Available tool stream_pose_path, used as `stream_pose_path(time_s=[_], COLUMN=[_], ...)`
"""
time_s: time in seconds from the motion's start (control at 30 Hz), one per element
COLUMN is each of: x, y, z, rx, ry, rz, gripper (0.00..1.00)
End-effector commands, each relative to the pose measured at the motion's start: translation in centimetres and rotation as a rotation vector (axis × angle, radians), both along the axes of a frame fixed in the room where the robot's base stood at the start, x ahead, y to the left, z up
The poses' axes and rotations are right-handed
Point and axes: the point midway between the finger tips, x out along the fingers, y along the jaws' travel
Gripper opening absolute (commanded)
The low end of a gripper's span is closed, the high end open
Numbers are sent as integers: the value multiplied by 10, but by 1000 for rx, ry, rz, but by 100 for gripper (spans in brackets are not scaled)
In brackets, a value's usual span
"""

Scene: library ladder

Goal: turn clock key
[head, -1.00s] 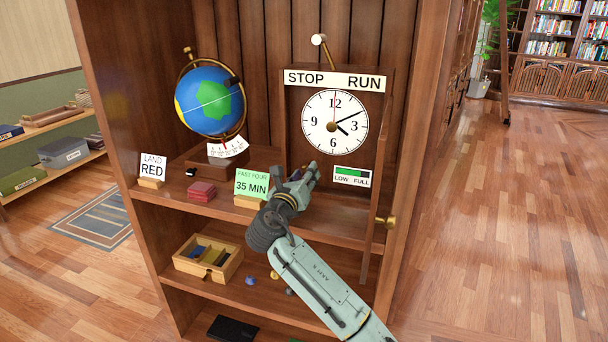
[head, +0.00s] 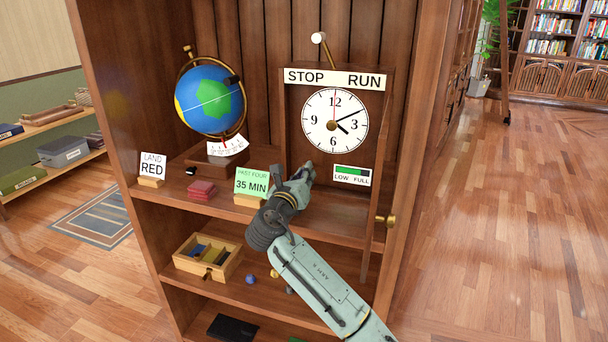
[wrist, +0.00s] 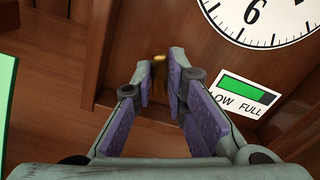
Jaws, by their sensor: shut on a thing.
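The clock (head: 335,122) stands in the shelf's right part, with a white dial and several dark hands plus a thin red one. Its door stands open at the right. My gripper (head: 306,172) is low in front of the clock, below the dial and left of the LOW/FULL gauge (head: 351,176). In the wrist view my gripper (wrist: 162,78) is shut on a small brass-coloured piece (wrist: 159,64), likely the clock key, mostly hidden between the fingertips. The gauge shows a long green bar and a dark end; it also shows in the wrist view (wrist: 245,92).
A STOP/RUN sign (head: 333,79) with a white-tipped lever (head: 318,38) tops the clock. A globe (head: 209,101), a LAND RED card (head: 152,165) and a green 35 MIN card (head: 251,184) stand left. A wooden tray (head: 208,257) is on the shelf below.

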Motion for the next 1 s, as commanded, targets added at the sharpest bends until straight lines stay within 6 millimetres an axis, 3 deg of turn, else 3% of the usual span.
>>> stream_pose_path(time_s=[0.37,1.0], x=[0,-1], y=[0,-2], z=[-2,-3], rx=[158,726], ry=[-49,-232], rz=[0,1], gripper=[0,0])
